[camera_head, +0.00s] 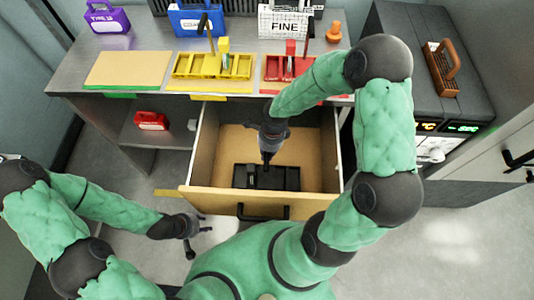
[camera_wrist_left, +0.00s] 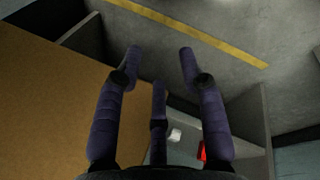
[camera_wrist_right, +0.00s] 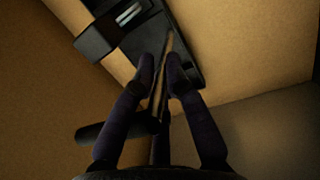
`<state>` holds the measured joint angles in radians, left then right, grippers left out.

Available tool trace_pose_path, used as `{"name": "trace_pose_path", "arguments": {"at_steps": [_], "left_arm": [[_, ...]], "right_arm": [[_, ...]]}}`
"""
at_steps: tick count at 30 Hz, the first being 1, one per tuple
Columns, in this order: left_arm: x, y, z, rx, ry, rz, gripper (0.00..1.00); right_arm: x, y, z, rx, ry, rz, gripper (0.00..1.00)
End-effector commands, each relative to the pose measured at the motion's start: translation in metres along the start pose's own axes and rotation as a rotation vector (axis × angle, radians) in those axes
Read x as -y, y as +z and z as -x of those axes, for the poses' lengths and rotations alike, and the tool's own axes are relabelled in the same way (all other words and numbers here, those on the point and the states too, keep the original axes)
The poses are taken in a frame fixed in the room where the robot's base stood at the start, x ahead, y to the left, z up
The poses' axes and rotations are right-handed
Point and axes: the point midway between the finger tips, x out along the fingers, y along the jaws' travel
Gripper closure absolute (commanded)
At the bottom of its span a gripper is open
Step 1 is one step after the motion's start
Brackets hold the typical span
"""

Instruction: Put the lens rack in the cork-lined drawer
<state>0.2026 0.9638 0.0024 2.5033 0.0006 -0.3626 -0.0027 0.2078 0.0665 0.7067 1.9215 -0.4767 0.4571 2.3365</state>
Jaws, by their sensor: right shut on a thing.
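The lens rack appears to be the black compartmented tray (camera_head: 283,180) inside the open cork-lined drawer (camera_head: 230,155), near its front panel. It also shows in the right wrist view (camera_wrist_right: 192,62), over the tan lining. Whether it rests fully on the floor is unclear. My right gripper (camera_head: 267,158) points down into the drawer above the rack's left part.
On the bench stand a yellow tray (camera_head: 190,72), a red tray (camera_head: 275,70), a tan board (camera_head: 128,69), purple, blue and white carriers and an orange piece (camera_head: 334,33). A brown basket (camera_head: 442,72) sits on the dark machine at right. A red item (camera_head: 150,121) lies on the lower shelf.

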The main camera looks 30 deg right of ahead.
Motion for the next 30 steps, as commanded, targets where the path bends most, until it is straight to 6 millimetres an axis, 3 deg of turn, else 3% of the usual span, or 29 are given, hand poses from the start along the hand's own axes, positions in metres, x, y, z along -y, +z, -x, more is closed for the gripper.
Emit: {"name": "trace_pose_path", "arguments": {"at_steps": [4,5,7,20,30], "left_arm": [[0.001,0.000,-0.003,0.000,0.000,0.000,0.60],[0.001,0.000,-0.003,0.000,0.000,0.000,0.60],[0.001,0.000,-0.002,0.000,0.000,0.000,0.60],[0.000,0.000,0.001,0.000,0.000,0.000,0.60],[-0.010,0.001,0.028,0.000,0.000,0.000,0.60]], "right_arm": [[0.001,0.000,-0.002,0.000,-0.001,0.000,1.00],[0.000,0.000,-0.003,0.000,0.000,0.000,0.83],[0.000,0.000,-0.002,0.000,0.001,0.000,0.64],[0.000,0.000,0.001,0.000,0.001,0.000,0.62],[0.000,0.001,0.062,0.001,-0.003,-0.001,0.62]]}}
